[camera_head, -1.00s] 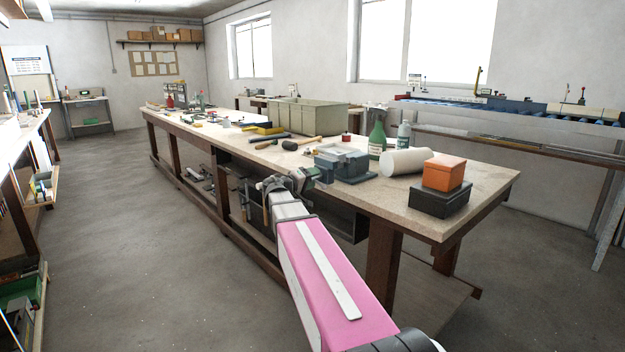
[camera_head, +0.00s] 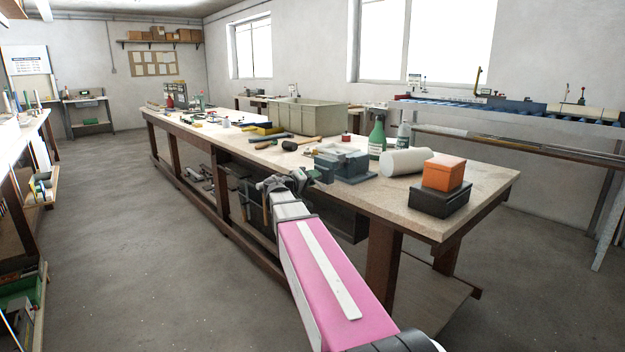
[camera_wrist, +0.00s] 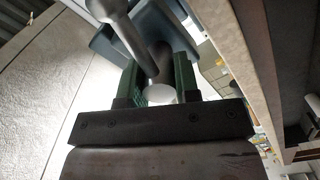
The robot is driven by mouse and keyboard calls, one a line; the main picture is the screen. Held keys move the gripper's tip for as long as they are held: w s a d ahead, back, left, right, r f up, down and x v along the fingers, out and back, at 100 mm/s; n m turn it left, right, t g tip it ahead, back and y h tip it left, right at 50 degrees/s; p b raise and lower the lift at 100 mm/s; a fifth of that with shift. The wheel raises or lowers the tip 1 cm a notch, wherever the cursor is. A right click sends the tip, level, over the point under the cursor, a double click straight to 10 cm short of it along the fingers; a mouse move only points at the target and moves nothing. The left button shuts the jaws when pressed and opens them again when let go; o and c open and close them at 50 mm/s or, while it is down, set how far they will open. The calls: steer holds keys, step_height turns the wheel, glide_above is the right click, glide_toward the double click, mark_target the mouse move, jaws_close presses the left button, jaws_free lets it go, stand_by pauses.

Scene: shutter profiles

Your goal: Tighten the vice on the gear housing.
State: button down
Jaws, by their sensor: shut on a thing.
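The blue-grey vice (camera_head: 350,168) stands at the front edge of the long workbench. A light grey part, seemingly the gear housing (camera_head: 339,153), sits in its top; its fit against the jaws is too small to tell. My gripper (camera_head: 322,175) is at the vice's left, front side. In the wrist view, my green fingers (camera_wrist: 159,68) are shut on a grey bar, the vice handle (camera_wrist: 128,35), which runs slantwise between them. The blue-grey vice body (camera_wrist: 155,22) shows behind it. The housing cannot be made out in the wrist view.
The floor in front is clear.

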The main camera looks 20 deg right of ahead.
steer(key=m, duration=0.5)
steer(key=shift+m, duration=0.3)
stand_by(0.4)
steer(key=c, duration=0.8)
jaws_free()
steer(key=shift+c, duration=0.2)
steer(key=v, duration=1.1)
